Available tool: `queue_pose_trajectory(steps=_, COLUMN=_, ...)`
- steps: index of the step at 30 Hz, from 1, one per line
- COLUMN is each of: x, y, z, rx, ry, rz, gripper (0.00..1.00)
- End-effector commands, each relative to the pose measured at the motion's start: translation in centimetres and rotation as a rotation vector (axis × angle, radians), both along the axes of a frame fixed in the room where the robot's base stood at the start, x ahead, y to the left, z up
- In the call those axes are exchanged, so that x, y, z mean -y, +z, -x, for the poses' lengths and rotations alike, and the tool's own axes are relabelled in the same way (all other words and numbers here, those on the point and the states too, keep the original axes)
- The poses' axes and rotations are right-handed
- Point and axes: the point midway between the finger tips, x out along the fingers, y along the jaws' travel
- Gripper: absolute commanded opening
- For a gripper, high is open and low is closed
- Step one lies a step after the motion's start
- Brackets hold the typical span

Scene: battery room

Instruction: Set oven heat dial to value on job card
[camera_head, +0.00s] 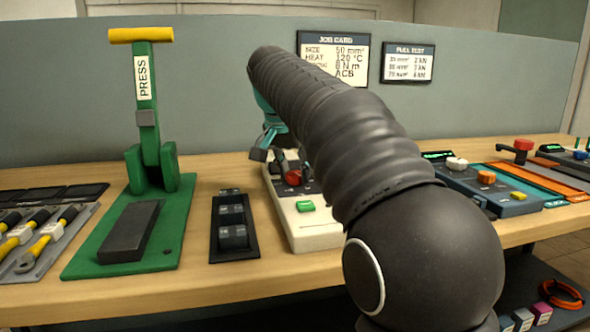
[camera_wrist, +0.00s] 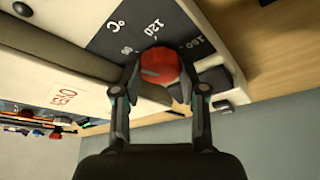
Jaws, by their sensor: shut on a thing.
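The red heat dial (camera_wrist: 160,66) sits on the dark scale plate (camera_wrist: 118,42) of the oven, whose scale shows 120 and 160 and a °C mark. My gripper (camera_wrist: 157,84) is shut on the dial, one finger on each side. A pale mark shows on the dial, but I cannot tell which value it points at. In the head view the dial (camera_head: 293,177) is on the cream oven (camera_head: 318,233), partly hidden by my gripper (camera_head: 278,155) and arm. The job card (camera_head: 333,60) on the back panel reads HEAT 120 °C.
A green press (camera_head: 150,165) with a yellow handle stands at left, beside a dark tray (camera_head: 246,247) of small blocks. A green button (camera_head: 306,206) is on the oven's front. A blue-grey device (camera_head: 478,190) with knobs stands at right. A second card (camera_head: 408,62) hangs beside the job card.

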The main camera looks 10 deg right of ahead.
Motion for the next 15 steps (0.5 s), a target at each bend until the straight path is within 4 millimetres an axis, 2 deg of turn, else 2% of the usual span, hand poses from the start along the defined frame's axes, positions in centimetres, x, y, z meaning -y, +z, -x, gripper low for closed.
queue_pose_trajectory(steps=15, x=-0.26, y=-0.20, z=-0.29, rx=-0.004, ry=-0.489, rz=-0.001, gripper=0.07)
